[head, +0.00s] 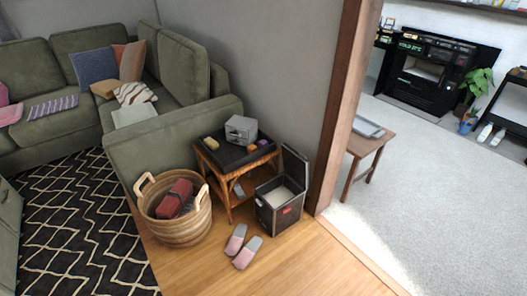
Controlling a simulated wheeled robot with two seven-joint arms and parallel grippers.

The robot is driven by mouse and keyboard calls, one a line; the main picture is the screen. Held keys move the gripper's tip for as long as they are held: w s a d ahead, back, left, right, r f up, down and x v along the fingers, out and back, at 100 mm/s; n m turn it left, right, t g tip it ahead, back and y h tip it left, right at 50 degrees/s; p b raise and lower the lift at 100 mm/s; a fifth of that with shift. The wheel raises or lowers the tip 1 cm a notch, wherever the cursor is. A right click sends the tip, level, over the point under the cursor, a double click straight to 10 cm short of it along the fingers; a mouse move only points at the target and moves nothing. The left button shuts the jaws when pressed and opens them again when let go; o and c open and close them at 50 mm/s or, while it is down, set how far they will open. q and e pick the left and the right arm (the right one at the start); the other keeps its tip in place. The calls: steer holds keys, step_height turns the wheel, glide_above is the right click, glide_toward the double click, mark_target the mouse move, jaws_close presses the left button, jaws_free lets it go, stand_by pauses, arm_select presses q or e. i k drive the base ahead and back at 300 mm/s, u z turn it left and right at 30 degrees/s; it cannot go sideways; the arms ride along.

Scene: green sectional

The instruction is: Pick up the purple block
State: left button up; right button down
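Neither of my grippers is in view.
A wicker basket (174,232) stands left of the table and an open dark box (277,213) stands front right. Pink-grey slippers (247,252) lie on the wooden floor. A green sofa (150,150) is behind. A wooden post (343,105) rises at right.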

mark_target(262, 144)
steer(key=z, duration=0.45)
steer(key=i, duration=0.55)
steer(key=z, duration=0.6)
steer(key=i, duration=0.85)
steer(key=u, duration=0.25)
